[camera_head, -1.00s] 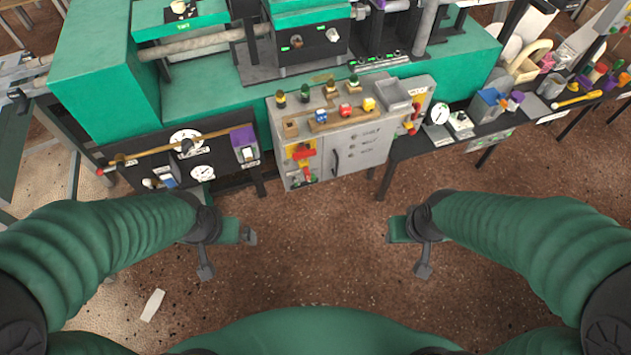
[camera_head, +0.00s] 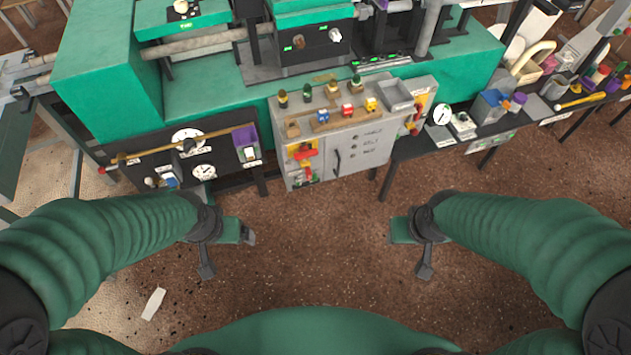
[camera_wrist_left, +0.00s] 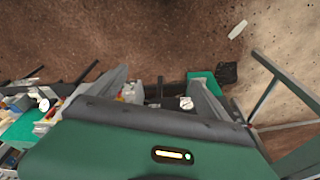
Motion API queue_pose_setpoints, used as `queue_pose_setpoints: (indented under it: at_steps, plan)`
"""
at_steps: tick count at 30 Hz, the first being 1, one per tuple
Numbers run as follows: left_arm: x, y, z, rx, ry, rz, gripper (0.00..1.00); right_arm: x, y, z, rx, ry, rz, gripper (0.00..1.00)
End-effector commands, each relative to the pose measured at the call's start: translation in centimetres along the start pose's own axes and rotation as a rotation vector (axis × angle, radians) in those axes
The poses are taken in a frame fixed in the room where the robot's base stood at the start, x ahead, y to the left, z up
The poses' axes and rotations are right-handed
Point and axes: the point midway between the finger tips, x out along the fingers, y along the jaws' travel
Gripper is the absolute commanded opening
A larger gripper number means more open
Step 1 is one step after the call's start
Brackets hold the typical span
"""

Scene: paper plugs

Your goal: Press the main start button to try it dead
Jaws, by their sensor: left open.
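A grey control cabinet (camera_head: 350,130) stands ahead at the front of the green machine. Its top carries several dark and coloured buttons, among them a red one (camera_head: 347,110) and a yellow one (camera_head: 370,104). Their labels are too small to read, so I cannot tell which is the main start button. My left gripper (camera_head: 228,253) is open and empty over the floor, short of the cabinet and to its left. Its spread fingers also show in the left wrist view (camera_wrist_left: 157,95). My right gripper (camera_head: 411,251) is open and empty, short of the cabinet and to its right.
The green machine (camera_head: 215,105) fills the back. A panel with gauges (camera_head: 187,138) and a long rod is left of the cabinet. A dark bench (camera_head: 410,150) with tools stands right. Brown floor between my arms is clear; a pale strip (camera_head: 153,304) lies lower left.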

Motion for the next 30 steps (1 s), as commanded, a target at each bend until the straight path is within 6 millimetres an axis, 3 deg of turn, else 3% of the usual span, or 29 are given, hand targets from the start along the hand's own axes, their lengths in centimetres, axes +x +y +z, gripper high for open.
queue_pose_setpoints:
  at_steps: [2, 20, 30]
  plan:
    - [0.0, 0.0, 0.0, 0.0, 0.0, 0.0, 0.78, 0.0, 0.0, 0.0, 0.0, 0.0, 0.0, 0.45]
    - [0.0, 0.0, 0.0, 0.0, 0.0, 0.0, 0.0, 0.0, 0.0, 0.0, 0.0, 0.0, 0.0, 0.45]
    - [0.0, 0.0, 0.0, 0.0, 0.0, 0.0, 0.0, 0.0, 0.0, 0.0, 0.0, 0.0, 0.0, 0.45]
